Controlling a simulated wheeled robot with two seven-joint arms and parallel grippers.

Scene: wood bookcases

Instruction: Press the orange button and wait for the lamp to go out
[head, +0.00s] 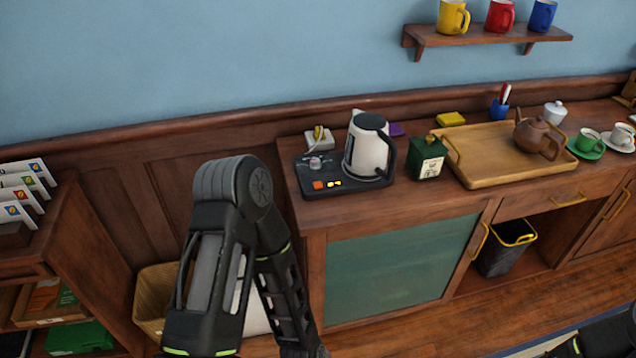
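The orange button (318,185) is on the front left of a black kettle base (345,189) on the wooden counter. A small lamp (334,184) right beside the button glows yellow. A white kettle (367,150) with a black lid and handle stands upright on the base. A knob (315,163) sits on the base behind the button. My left arm is folded in front of the counter, left of the base, with its forearm pointing down. Its gripper is below the picture. Only a bit of my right arm shows at the bottom right, and its gripper is out of view.
A dark green tin (427,160) stands right of the kettle, then a wooden tray (482,165) with a brown teapot (538,137). A white socket with a plug (319,140) is behind the base. A wicker basket (152,290) stands left of the counter.

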